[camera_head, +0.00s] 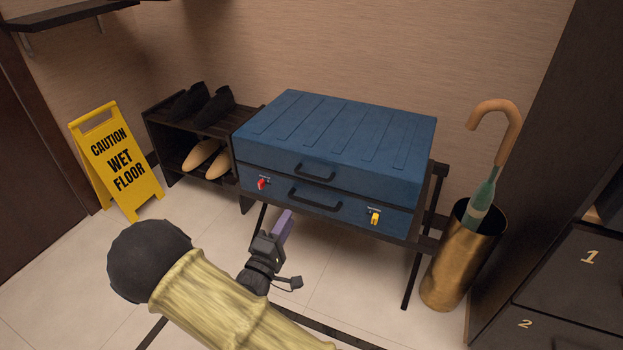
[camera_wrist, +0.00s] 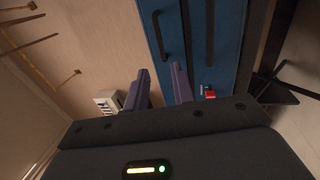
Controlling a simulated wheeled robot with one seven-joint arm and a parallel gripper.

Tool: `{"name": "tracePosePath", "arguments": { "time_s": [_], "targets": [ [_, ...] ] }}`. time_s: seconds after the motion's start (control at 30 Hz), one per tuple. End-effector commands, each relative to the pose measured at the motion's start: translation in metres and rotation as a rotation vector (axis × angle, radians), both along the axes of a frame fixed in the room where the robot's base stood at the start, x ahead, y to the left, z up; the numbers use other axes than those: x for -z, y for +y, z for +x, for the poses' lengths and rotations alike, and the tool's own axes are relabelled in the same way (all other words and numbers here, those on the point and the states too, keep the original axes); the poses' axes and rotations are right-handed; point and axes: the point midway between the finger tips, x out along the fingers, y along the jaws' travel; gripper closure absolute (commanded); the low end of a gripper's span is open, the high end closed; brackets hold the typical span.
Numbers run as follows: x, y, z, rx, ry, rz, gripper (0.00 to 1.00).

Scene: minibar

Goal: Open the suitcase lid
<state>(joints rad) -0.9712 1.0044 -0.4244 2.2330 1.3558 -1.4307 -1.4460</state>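The blue suitcase (camera_head: 340,128) lies flat with its lid down on a dark rack. Its front has a lid handle (camera_head: 316,171), a lower handle (camera_head: 315,199), a red latch (camera_head: 263,184) at left and a yellow latch (camera_head: 375,218) at right. My gripper (camera_head: 284,224) is in front of and below the suitcase, apart from it in this view. In the wrist view my gripper (camera_wrist: 160,86) has its two purple fingers spread with nothing between them. The suitcase front (camera_wrist: 200,45), a handle (camera_wrist: 160,35) and the red latch (camera_wrist: 210,94) lie ahead, toward the right finger.
A shoe rack (camera_head: 155,128) with shoes and a yellow wet-floor sign (camera_head: 115,160) stand left. A brass umbrella stand (camera_head: 457,260) with an umbrella (camera_head: 484,195) is close at right, near dark numbered drawers (camera_head: 570,285). Tiled floor (camera_head: 335,285) before the rack is free.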

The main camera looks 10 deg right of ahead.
Motion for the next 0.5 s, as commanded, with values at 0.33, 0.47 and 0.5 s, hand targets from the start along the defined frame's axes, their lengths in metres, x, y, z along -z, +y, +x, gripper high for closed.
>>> {"name": "tracePosePath", "arguments": {
  "time_s": [0.33,0.47,0.5],
  "targets": [
    [-0.008,-0.036,0.047,0.003,-0.003,0.002,0.75],
    [-0.013,-0.049,0.065,0.003,-0.004,0.002,0.75],
    [-0.014,-0.053,0.071,0.003,-0.004,0.002,0.75]
  ]
}}
